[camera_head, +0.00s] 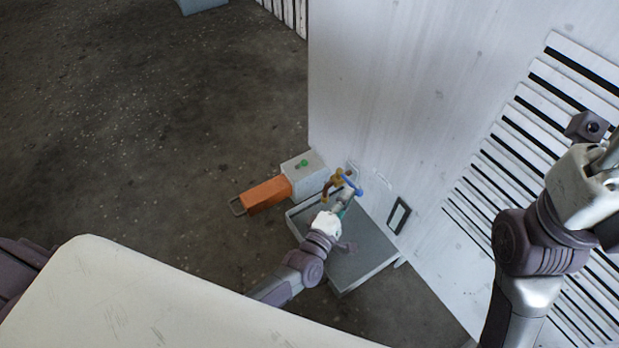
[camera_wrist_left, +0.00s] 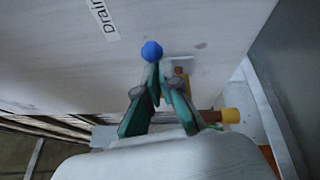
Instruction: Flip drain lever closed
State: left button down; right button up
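The drain lever shows as a blue bar with a blue ball end (camera_head: 359,192) beside brass-coloured valve piping (camera_head: 336,182), low on the white housing wall. My left gripper (camera_head: 344,204) is right by the lever, above the grey tray. In the left wrist view the blue ball (camera_wrist_left: 152,51) sits just past the fingertips (camera_wrist_left: 158,70), which are together. No part of the lever shows clearly between them, and I cannot tell whether they touch the ball. My right gripper (camera_head: 592,135) is at the right edge, partly cut off, away from the lever.
A grey tray (camera_head: 350,278) lies below the valve. A white box with a green knob (camera_head: 304,162) and an orange part (camera_head: 265,195) stand left of it. A "Drain" label (camera_wrist_left: 104,18) is on the wall. Louvres (camera_head: 540,140) fill the right wall. Floor at left is clear.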

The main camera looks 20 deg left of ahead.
pick_arm(q)
jog(key=shift+w+d+r, duration=0.2)
jog(key=shift+d+r, duration=0.3)
jog(key=shift+d, duration=0.1)
notch_tip(320, 180, up, 9)
jog(key=a, duration=0.1)
jog(key=shift+s, duration=0.15)
jog(key=shift+s+a, duration=0.1)
